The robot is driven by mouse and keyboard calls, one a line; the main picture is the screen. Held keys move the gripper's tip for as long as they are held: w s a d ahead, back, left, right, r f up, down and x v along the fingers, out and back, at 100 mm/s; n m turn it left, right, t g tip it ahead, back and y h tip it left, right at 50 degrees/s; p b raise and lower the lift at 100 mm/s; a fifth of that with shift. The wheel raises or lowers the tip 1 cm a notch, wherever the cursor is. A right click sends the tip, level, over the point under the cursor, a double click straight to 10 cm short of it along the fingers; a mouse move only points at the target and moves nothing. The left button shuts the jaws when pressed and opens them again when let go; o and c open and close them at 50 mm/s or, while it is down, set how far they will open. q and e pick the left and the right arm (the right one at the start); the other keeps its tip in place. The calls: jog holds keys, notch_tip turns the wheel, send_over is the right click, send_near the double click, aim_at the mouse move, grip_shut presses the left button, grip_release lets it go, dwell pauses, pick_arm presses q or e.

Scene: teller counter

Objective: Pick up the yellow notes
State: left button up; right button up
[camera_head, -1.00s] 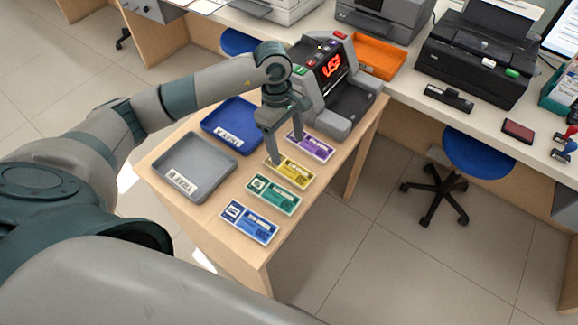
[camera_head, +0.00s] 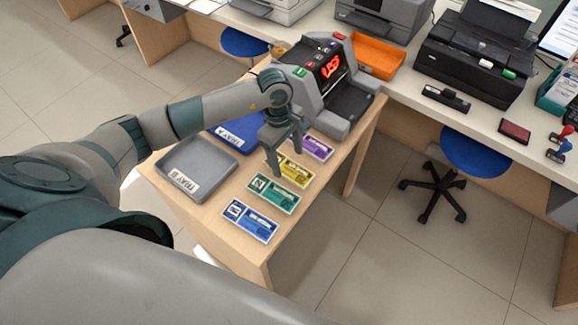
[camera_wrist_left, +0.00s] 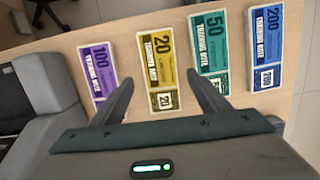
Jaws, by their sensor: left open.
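The yellow notes (camera_head: 291,172) lie on the small wooden table between the purple notes (camera_head: 318,149) and the green notes (camera_head: 272,194). My left gripper (camera_head: 288,164) is open and empty above the yellow notes, pointing down, and hides part of them. In the left wrist view, the yellow notes (camera_wrist_left: 160,65) show "20" and lie between and beyond the two open fingers (camera_wrist_left: 160,95). The purple notes (camera_wrist_left: 102,68) are left of the fingers and the green notes (camera_wrist_left: 209,50) are right. My right gripper is not in view.
Blue notes (camera_head: 250,221) lie at the table's near end. A grey tray (camera_head: 160,163) and a blue tray (camera_head: 212,132) sit on the left. A grey counting machine (camera_head: 345,105) stands at the back. The table edge is close to the right of the notes.

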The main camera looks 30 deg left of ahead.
aim_at(289, 169)
pick_arm(q)
jog(key=shift+d+f+p, duration=0.15)
jog(key=shift+f+p, duration=0.2)
jog(key=shift+f, duration=1.1)
jog(key=c, duration=1.1)
